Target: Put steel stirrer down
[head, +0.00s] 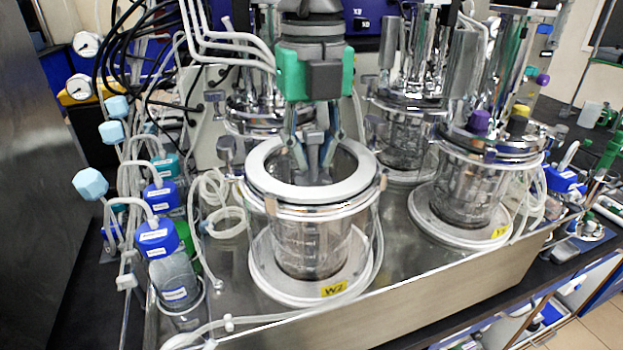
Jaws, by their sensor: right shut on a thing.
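My right gripper (315,172) comes down from the top of the head view, its green-and-grey wrist above the open glass vessel marked W2 (310,250). Its fingers reach into the vessel's wide pale ring-shaped rim (262,180). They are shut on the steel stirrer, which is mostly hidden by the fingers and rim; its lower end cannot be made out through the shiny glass. I cannot tell whether the stirrer touches the vessel floor. My left gripper is not in view.
Another vessel with a steel head plate (490,145) stands at right, with more behind. Tubes and blue-capped bottles (158,238) crowd the left. All stand on a steel tray (420,300) with a raised front edge. Cables and tubing hang close behind my gripper.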

